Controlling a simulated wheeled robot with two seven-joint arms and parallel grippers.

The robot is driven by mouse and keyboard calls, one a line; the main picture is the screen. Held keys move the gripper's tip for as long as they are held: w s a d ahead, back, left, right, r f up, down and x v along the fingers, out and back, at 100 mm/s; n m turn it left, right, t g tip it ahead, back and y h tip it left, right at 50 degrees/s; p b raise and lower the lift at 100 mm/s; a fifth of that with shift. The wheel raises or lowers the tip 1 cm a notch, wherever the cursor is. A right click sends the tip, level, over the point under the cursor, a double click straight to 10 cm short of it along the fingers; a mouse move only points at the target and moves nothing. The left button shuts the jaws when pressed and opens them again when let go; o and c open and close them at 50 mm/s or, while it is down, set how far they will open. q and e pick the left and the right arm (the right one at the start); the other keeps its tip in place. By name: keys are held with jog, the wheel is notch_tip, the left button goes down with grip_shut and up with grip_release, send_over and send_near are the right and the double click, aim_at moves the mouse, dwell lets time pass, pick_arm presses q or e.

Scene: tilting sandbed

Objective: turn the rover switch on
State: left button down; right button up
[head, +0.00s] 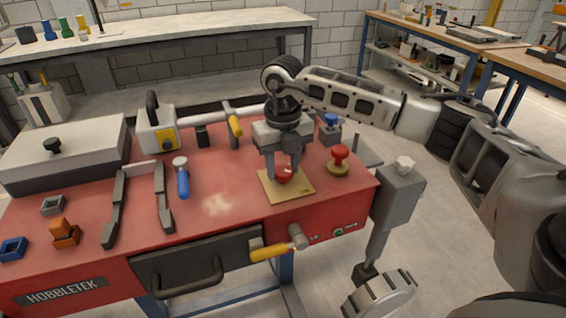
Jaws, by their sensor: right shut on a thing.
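My right gripper (283,170) comes in from the right and points straight down over the red bench. It is shut on a small rounded red thing (284,176) at the middle of a square tan plate (303,189). The fingers partly hide the red thing, so I cannot tell its full shape or its setting. No label marks anything as the rover switch, and I cannot tell for sure whether this red thing is it. My left gripper is not in view.
The red bench (217,206) has a yellow-handled lever (272,251) and a small green button (338,232) on its front.

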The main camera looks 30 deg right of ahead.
aim_at(283, 170)
jog(key=shift+w+r+m, duration=0.15)
jog(key=shift+m, duration=0.35)
jog(key=o, duration=1)
jog(key=shift+c, duration=0.2)
notch_tip(283, 170, up, 16)
